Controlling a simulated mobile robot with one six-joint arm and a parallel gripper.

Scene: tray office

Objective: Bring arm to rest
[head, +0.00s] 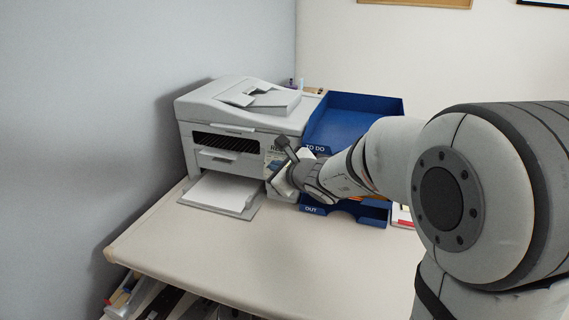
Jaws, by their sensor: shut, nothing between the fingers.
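My arm reaches in from the right of the head view, over the desk (190,245). My gripper (280,160) is at its far end, shut and empty, in front of the gap between the printer and the blue trays. The blue tray stack has an upper tray (350,118) labelled TO DO and a lower tray (374,214) labelled OUT. My forearm hides much of the stack's front. I cannot tell whether my gripper touches anything.
A grey-white printer (230,125) stands to the left of the trays, with white paper (217,191) on its output tray. The desk's front left is clear. Open storage with several items (125,298) shows below the desk edge. Walls close off the left and back.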

